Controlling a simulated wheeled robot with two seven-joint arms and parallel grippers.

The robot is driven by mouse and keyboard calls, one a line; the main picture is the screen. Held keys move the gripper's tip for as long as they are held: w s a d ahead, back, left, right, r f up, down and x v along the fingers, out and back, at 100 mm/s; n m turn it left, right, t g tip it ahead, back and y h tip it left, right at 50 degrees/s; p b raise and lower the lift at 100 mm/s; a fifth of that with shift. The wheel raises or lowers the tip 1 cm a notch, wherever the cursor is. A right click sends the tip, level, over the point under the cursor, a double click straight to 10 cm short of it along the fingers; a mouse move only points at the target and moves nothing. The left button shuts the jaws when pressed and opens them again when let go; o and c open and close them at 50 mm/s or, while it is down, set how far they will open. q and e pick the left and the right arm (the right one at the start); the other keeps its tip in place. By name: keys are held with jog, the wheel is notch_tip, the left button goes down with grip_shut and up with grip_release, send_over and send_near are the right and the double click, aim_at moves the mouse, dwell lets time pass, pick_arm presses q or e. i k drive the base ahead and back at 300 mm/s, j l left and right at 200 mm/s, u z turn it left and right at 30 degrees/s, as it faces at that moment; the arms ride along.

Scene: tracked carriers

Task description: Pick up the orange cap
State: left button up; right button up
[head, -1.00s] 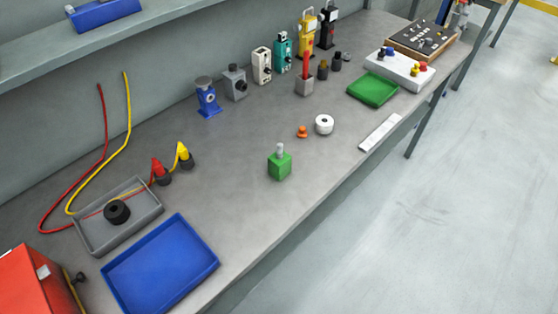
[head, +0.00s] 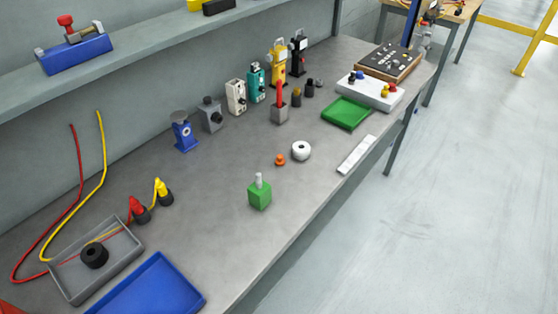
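The orange cap (head: 280,160) is a small orange piece standing on the grey bench top (head: 215,215), near the middle of the head view. It sits just left of a white ring-shaped roll (head: 301,150) and behind a green block (head: 259,194) with a pale peg on top. A small gap shows between the cap and the roll. Neither of my grippers is in view, and nothing touches the cap.
A blue tray (head: 150,293) and a grey tray (head: 75,284) with a black ring lie at the front left. A green tray (head: 347,113) and a white strip (head: 357,154) lie to the right. Several upright devices line the back. A shelf (head: 130,60) overhangs the bench.

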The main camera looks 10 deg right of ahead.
aim_at(280, 162)
jog(key=u, duration=0.45)
jog(key=l+u, duration=0.8)
jog(key=k+l, duration=0.1)
jog(key=l, duration=0.35)
jog(key=l+u, duration=0.1)
jog(key=l, duration=0.4)
jog(key=k+l+u, duration=0.1)
jog(key=l, duration=0.35)
jog(key=k, duration=0.05)
